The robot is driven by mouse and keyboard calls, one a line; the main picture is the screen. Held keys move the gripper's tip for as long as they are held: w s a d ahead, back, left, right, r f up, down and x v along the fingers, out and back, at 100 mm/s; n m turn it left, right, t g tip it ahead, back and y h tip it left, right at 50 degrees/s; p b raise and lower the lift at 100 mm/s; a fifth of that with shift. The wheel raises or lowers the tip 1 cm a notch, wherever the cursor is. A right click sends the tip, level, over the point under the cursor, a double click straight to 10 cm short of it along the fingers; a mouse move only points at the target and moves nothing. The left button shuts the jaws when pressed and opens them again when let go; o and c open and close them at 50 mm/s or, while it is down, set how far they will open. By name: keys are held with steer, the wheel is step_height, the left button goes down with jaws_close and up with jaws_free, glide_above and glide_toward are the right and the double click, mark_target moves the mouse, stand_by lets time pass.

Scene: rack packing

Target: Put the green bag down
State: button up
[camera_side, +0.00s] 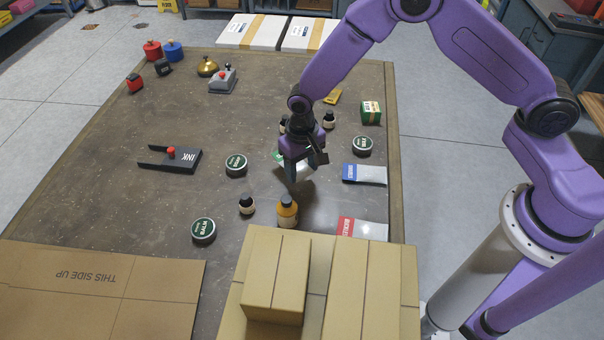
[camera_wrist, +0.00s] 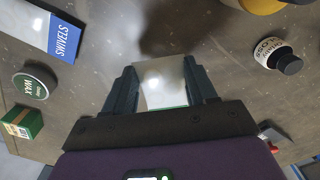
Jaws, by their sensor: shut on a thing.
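My gripper (camera_side: 291,172) is shut on the green bag (camera_side: 277,156) near the middle right of the table. In the side view the fingers hide much of the bag, and a little green shows at its left. In the wrist view the bag's silvery part (camera_wrist: 165,82) is between the two fingers (camera_wrist: 163,75), with a thin green edge near the palm. The bag appears to be above the tabletop (camera_side: 120,205), with a dark shadow beyond it.
A blue-ended SWIVELS bag (camera_side: 364,175) and a red-ended bag (camera_side: 362,228) lie to the right. An orange bottle (camera_side: 287,213), a small dark bottle (camera_side: 247,205) and round tins (camera_side: 236,165) stand nearby. Cardboard boxes (camera_side: 345,285) fill the front.

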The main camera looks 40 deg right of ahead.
steer(key=shift+f, duration=1.55)
steer(key=shift+f, duration=0.15)
steer(key=o, duration=1.1)
steer(key=shift+c, duration=0.2)
step_height(320, 180, up, 11)
steer(key=shift+r, duration=0.65)
steer(key=shift+s+r, duration=0.1)
